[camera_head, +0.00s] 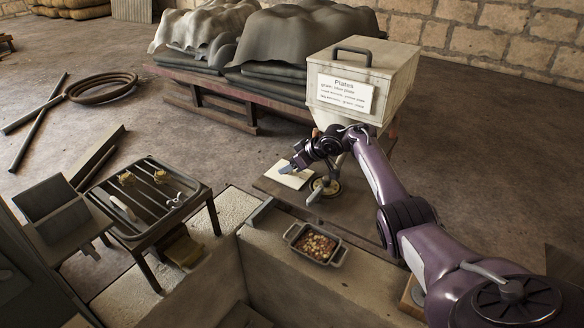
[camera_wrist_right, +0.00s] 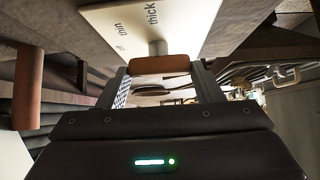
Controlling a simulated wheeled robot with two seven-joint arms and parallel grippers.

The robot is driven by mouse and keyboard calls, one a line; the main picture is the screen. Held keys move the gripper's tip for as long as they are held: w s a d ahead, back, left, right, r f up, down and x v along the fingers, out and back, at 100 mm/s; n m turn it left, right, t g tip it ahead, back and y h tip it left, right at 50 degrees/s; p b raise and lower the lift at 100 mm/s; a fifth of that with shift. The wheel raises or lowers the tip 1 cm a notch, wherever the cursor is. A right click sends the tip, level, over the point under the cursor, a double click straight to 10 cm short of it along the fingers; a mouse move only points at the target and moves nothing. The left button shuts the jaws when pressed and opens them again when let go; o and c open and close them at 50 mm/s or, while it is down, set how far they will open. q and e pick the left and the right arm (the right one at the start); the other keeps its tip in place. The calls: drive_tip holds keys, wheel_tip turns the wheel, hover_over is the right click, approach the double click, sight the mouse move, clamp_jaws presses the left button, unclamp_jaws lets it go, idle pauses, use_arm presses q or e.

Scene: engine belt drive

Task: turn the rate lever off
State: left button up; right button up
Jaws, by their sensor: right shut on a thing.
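My right gripper (camera_head: 297,164) reaches to the stand below the cream box. In the right wrist view its two fingers (camera_wrist_right: 160,82) stand on either side of a brown handle (camera_wrist_right: 160,64) and are shut on it. The handle sits on a short pale stem against a cream plate (camera_wrist_right: 150,28) lettered "thin" and "thick". Another brown cylindrical handle (camera_wrist_right: 27,88) hangs at the left of that view, apart from the fingers. My left gripper is not in view.
The cream box (camera_head: 398,85) labelled "Plates" stands behind the gripper. A pan of small pieces (camera_head: 316,245) sits on the near ledge. A slatted table (camera_head: 150,225) stands left, and covered heaps lie behind.

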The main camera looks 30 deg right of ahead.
idle(0.3)
drive_tip(key=o, duration=1)
drive_tip(key=b+v, duration=0.1)
drive_tip(key=v, duration=0.6)
drive_tip(key=shift+s+d+r, duration=0.2)
drive_tip(key=shift+d, duration=0.05)
